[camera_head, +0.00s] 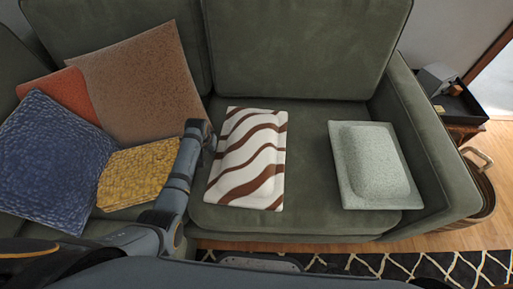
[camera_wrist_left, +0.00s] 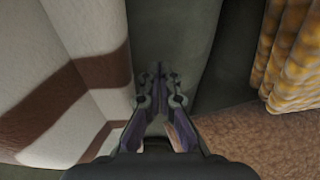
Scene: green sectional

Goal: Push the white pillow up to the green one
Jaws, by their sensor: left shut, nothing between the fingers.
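The white pillow (camera_head: 240,150) with brown wavy stripes lies flat on the middle seat of the sofa. The pale green pillow (camera_head: 372,165) lies on the same seat to its right, near the armrest, with a clear gap between them. My left gripper (camera_head: 210,143) is just left of the white pillow, its fingertips hard to make out in the head view. In the left wrist view the fingers (camera_wrist_left: 158,88) are shut and empty over the green seat, beside the edge of the white pillow (camera_wrist_left: 60,65). My right gripper is not in view.
A yellow pillow (camera_head: 137,172), a blue pillow (camera_head: 50,160), an orange pillow (camera_head: 72,92) and a large brown pillow (camera_head: 140,80) crowd the left. The sofa armrest (camera_head: 432,140) bounds the right. The seat between the white and green pillows (camera_head: 308,165) is bare.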

